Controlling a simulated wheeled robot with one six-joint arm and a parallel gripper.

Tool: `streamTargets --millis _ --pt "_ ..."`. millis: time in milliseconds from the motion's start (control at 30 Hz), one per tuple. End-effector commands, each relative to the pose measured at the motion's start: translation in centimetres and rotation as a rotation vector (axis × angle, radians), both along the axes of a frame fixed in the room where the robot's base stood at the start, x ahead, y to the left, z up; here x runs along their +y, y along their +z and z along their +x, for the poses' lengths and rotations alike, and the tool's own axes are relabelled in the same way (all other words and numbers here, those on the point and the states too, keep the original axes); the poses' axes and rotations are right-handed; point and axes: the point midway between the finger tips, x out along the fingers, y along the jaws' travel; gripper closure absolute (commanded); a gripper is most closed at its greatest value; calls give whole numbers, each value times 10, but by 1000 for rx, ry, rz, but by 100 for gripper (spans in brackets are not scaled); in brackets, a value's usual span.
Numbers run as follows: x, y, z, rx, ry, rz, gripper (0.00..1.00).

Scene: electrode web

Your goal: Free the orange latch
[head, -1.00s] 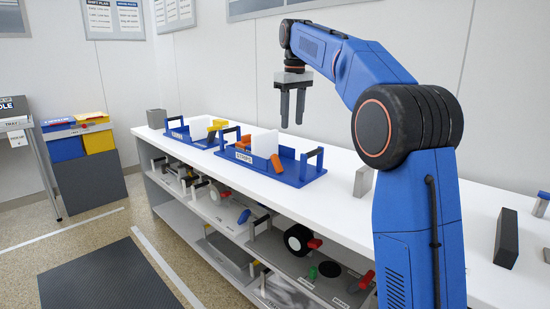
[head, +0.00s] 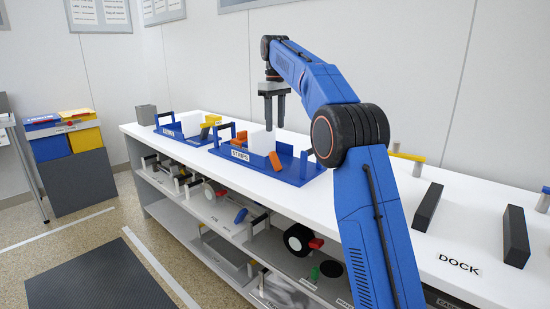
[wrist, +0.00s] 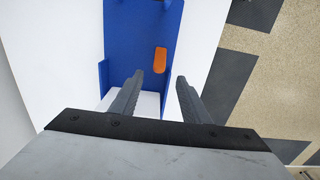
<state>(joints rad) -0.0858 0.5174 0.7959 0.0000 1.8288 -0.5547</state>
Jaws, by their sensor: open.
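A blue tray labelled STRIPS (head: 300,176) stands on the white counter. A small orange piece (head: 275,160) stands tilted at its front side, and another orange piece (head: 240,138) sits at its left. I cannot tell which is the latch. A white upright block (head: 259,143) stands in the tray between them. My gripper (head: 275,127) points down above the tray, open and empty. In the wrist view, one orange piece (wrist: 160,60) lies on the blue tray floor beyond the open fingers, apart from them. The white block is partly hidden behind the fingers there.
A second blue tray (head: 185,132) with yellow and grey pieces stands to the left. Dark blocks (head: 426,207) and a DOCK label (head: 459,265) are at the right of the counter. Shelves below hold various parts. The counter between tray and dark blocks is mostly clear.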

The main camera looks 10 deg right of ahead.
Motion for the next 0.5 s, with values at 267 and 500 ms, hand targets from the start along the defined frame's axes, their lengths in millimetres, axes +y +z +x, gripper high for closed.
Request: streamTargets --millis 267,500 --pt "0 -46 -1 2 0 0 58" --pt "0 -89 -1 3 0 0 58"
